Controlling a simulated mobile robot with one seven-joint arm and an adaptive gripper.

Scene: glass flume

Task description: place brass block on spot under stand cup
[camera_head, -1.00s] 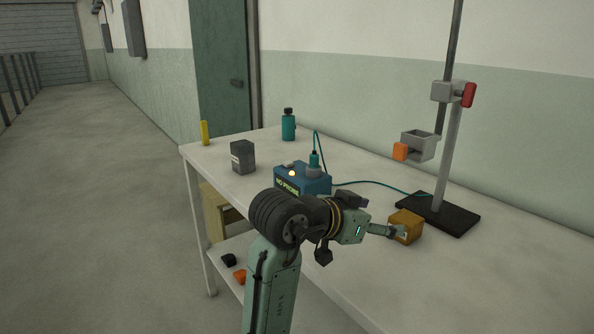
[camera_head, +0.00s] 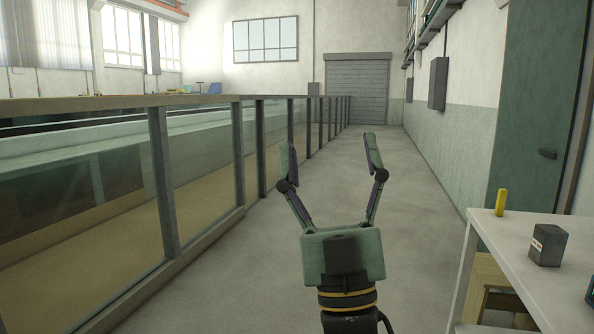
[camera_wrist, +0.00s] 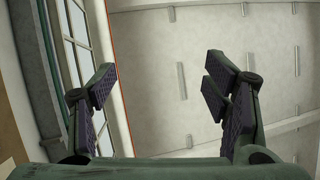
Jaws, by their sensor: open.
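My gripper (camera_head: 328,140) is open and empty, with its two fingers spread wide over the aisle. The wrist view also shows my gripper (camera_wrist: 160,75) with nothing between the fingers; a wall and windows lie behind them. The brass block, the stand with its cup and the spot under it are outside both current views.
The white table (camera_head: 488,228) enters at the lower right. A dark grey block (camera_head: 547,246) and a yellow upright object (camera_head: 501,202) stand on it. The glass flume (camera_head: 200,185) with its posts runs along the left. The aisle floor (camera_head: 425,210) is clear.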

